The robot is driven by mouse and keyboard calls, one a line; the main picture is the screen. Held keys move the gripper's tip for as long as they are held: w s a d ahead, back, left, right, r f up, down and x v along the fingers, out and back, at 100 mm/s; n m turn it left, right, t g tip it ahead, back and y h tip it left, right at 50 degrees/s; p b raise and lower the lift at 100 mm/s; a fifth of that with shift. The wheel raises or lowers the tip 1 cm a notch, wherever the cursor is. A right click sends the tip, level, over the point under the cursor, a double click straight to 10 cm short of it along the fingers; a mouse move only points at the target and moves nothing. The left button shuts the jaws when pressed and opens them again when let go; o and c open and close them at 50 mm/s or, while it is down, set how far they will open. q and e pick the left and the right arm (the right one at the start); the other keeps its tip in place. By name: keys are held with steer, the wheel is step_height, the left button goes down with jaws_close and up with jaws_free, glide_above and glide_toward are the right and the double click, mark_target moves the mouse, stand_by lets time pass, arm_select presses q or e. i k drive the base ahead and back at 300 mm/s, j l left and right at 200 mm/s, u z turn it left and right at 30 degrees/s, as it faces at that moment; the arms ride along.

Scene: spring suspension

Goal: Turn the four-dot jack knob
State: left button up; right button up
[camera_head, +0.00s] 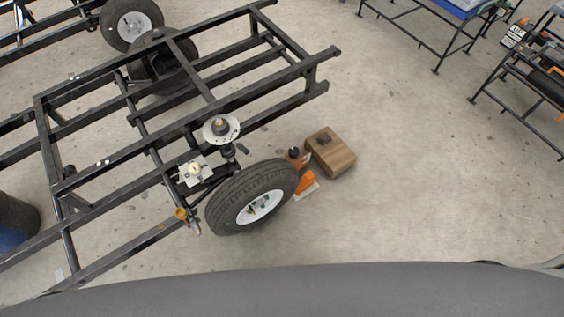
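A black trailer frame (190,75) with a wheel (252,197) stands on the floor left of centre. A white round plate with a dark centre (221,129) sits at the frame rail. Below it is a pale block with a small yellowish knob-like top (194,169). An orange item (306,181) stands just right of the wheel, with a small dark round top (293,152) behind it. No four-dot marking is legible, so I cannot tell which part is the jack knob. Neither of my grippers is in view.
A wooden block (331,153) lies right of the wheel. A yellow-topped part (182,214) hangs near the front rail. A dark blue barrel (14,222) stands at the left edge. Workbenches (437,52) line the upper right. The floor right of the block is clear.

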mark_target(294, 153)
steer(key=i+l+u, duration=0.1)
steer(key=l, duration=0.3)
steer(key=i+l+u, duration=0.15)
steer(key=l, duration=0.25)
steer(key=i+l+u, duration=0.1)
steer(key=l, duration=0.3)
steer(key=i+l+u, duration=0.15)
steer(key=l, duration=0.25)
steer(key=i+l+u, duration=0.1)
steer(key=l, duration=0.35)
steer(key=l+u, duration=1.3)
steer(key=k+l, duration=0.05)
steer(key=l, duration=0.05)
